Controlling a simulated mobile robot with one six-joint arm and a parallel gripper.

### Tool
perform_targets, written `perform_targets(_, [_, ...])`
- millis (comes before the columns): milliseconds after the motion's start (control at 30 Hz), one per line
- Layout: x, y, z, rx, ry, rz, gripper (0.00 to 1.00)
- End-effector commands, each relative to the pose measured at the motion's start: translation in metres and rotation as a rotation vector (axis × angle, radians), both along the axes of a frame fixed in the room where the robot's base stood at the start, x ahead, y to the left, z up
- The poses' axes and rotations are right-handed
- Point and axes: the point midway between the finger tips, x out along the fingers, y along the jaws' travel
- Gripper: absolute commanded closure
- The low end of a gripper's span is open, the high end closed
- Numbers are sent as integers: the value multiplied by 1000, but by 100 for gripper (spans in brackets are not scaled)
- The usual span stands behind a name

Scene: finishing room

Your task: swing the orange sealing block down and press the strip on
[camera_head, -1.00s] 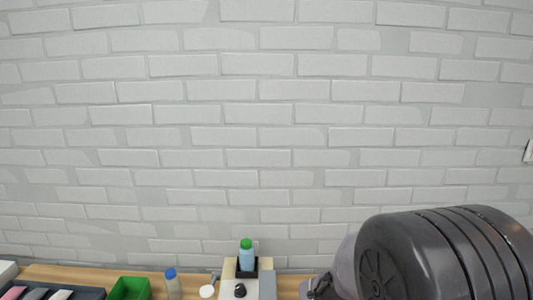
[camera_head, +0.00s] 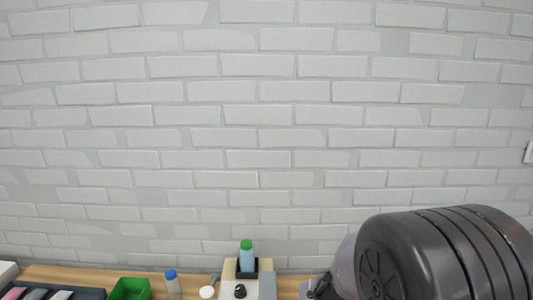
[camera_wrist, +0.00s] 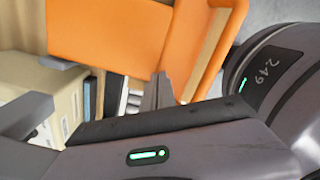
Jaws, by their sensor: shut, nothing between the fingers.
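The orange sealing block (camera_wrist: 110,35) fills the upper part of the wrist view, with another orange part (camera_wrist: 210,50) with a tan edge to its right. My gripper (camera_wrist: 158,82) shows in the wrist view as narrow grey fingertips just below the orange, close together with nothing seen between them. The tips overlap the orange edge in the picture; I cannot tell whether they touch it. The strip cannot be made out. In the head view the orange block does not show, and my dark arm covers the lower right.
In the head view, a beige and grey machine (camera_head: 240,291) with a green-capped bottle (camera_head: 246,256) stands on the wooden bench (camera_head: 70,274). A green bin (camera_head: 130,289), a blue-capped bottle (camera_head: 172,286) and a dark tray (camera_head: 90,293) lie to its left. A brick wall stands behind.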

Motion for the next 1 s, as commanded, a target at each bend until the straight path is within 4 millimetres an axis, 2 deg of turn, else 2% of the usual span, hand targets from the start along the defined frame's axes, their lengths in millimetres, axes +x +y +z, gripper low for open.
perform_targets(100, [0, 0, 17, 0, -1, 0, 100])
perform_targets(600, [1, 0, 65, 0, -1, 0, 100])
perform_targets(867, [0, 0, 65, 0, -1, 0, 100])
perform_targets(933, [0, 0, 67, 3, -10, -38, 100])
perform_targets(1000, [-2, -2, 79, 21, -50, -215, 100])
